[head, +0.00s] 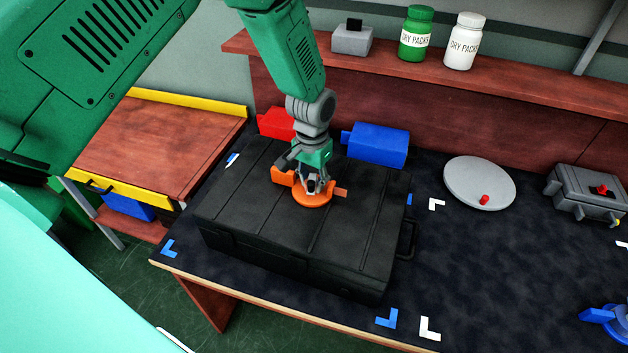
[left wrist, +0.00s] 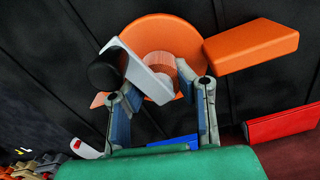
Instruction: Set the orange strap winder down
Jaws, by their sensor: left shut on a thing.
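The orange strap winder (head: 313,198) is a round disc with a flat orange tab, over the top of the black case (head: 350,237). My left gripper (head: 314,186) comes down from above and is shut on the winder's middle part. In the left wrist view the winder (left wrist: 185,35) lies between and beyond the two fingers (left wrist: 160,95), with the dark ribbed case lid behind it. I cannot tell whether the winder touches the lid. My right gripper does not show.
Behind the case are a red box (head: 276,122) and a blue box (head: 378,144). A grey disc (head: 478,183) with a red knob and a grey box (head: 588,193) stand to the right. A blue winder-like thing (head: 606,318) is at the right edge. The dark mat right of the case has free room.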

